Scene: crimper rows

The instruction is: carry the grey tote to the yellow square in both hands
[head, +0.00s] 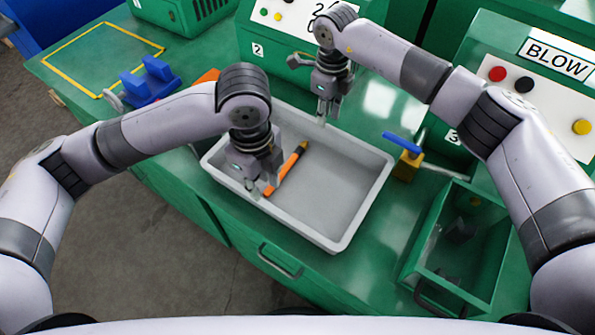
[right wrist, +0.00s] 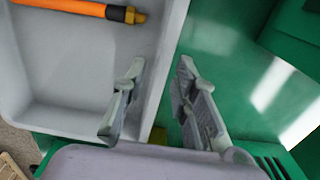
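The grey tote (head: 335,188) sits on the green bench in front of the machines, with an orange stick-like item (head: 287,170) in it. The yellow square (head: 133,37) is an outline on the bench at the far left; its inside looks empty. My left gripper (head: 260,188) is low at the tote's near left wall, its fingers apart; whether they straddle the rim is unclear. My right gripper (head: 323,118) is at the far wall. In the right wrist view its open fingers (right wrist: 161,62) stand on either side of the tote's rim (right wrist: 166,50), with a gap visible.
A blue fixture (head: 150,80) stands between the tote and the square, with an orange thing (head: 207,76) beside it. A blue-handled valve (head: 403,143) and a green bin (head: 428,240) are to the tote's right. Green machines line the back.

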